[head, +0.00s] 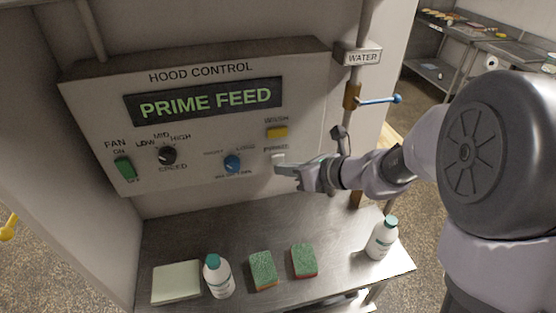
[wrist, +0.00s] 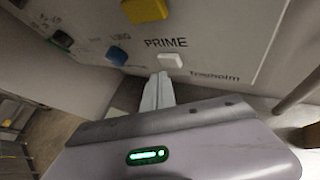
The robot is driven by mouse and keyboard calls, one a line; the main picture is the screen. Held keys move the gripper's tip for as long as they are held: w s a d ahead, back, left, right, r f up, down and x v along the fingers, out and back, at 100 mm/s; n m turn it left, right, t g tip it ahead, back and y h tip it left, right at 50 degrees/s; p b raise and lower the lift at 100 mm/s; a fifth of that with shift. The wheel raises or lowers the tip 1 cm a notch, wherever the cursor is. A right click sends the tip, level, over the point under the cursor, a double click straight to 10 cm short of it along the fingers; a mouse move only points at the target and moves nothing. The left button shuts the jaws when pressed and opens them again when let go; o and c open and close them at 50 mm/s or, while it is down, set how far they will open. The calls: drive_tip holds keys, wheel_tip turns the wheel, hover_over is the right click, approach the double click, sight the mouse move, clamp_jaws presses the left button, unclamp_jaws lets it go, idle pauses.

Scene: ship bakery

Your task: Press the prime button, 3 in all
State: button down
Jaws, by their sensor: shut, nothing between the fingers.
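The white prime button (wrist: 157,60) sits under the word PRIME on the hood control panel (head: 205,115). In the head view the button (head: 278,158) shows just above my fingertips, partly hidden by them. My gripper (head: 282,170) is shut and empty, reaching in from the right. In the wrist view the closed fingertips (wrist: 162,76) point at the panel just below the button. I cannot tell whether they touch the panel. The panel display (head: 206,102) reads PRIME FEED in green.
The yellow wash button (head: 277,132) is just above the prime button. A blue knob (head: 232,163), a black speed knob (head: 168,155) and a green fan switch (head: 124,168) lie to the left. Bottles (head: 218,277) (head: 382,239) and sponges (head: 263,270) stand on the steel counter below.

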drive_tip(key=s, duration=0.2)
drive_tip(key=s+d, duration=0.1)
drive_tip(key=s, duration=0.1)
drive_tip(key=shift+s+d+b, duration=0.15)
drive_tip(key=shift+s+b, duration=0.25)
idle(2.3)
drive_tip(key=w+n+h+p, duration=0.1)
drive_tip(key=p, duration=0.1)
drive_tip(key=w+a+n+h+p, duration=0.1)
drive_tip(key=w+h+p, duration=0.2)
drive_tip(key=p, duration=0.1)
drive_tip(key=shift+w+a+r+n+t+h+p, duration=0.15)
drive_tip(key=shift+w+a+n+t+h+p, duration=0.15)
drive_tip(key=shift+a+n+h+p, duration=0.1)
idle(0.7)
drive_tip(key=shift+w, duration=0.1)
idle(1.8)
